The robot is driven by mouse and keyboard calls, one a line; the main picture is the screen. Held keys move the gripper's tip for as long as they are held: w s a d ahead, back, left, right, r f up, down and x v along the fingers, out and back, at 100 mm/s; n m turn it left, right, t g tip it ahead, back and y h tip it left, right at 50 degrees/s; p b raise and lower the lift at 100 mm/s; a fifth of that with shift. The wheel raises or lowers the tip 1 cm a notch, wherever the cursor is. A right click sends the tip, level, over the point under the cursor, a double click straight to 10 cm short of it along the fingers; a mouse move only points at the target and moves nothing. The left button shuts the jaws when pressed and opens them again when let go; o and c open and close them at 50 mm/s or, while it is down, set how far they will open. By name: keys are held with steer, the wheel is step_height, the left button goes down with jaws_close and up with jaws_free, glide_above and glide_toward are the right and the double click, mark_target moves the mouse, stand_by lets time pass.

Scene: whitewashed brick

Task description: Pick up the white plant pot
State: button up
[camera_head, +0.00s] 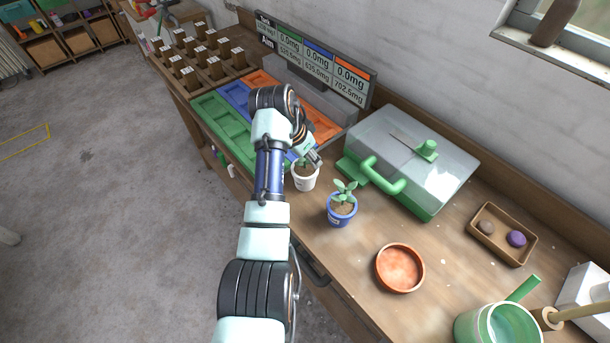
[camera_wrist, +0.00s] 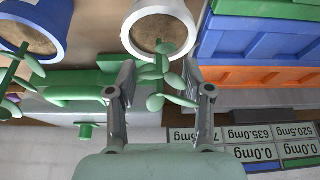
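The white plant pot (camera_head: 305,182) stands upright on the wooden bench, with soil and a small green plant in it. My gripper (camera_head: 314,160) is right above it, at the plant. In the wrist view the white pot (camera_wrist: 143,12) is at top centre, just beyond the fingertips. My gripper (camera_wrist: 160,72) is open there, its two fingers apart on either side of the plant's leaves (camera_wrist: 163,75). The fingers do not appear closed on the pot. Whether they touch the leaves, I cannot tell.
A blue pot (camera_head: 342,216) with a plant stands close at right. A green box with a clear lid (camera_head: 420,150) stands behind. Coloured trays (camera_head: 222,125) and a display board (camera_head: 315,62) are at left. A terracotta saucer (camera_head: 400,287) lies at front right.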

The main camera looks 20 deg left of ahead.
jaws_close()
step_height(320, 180, up, 20)
steer(key=p, duration=0.4)
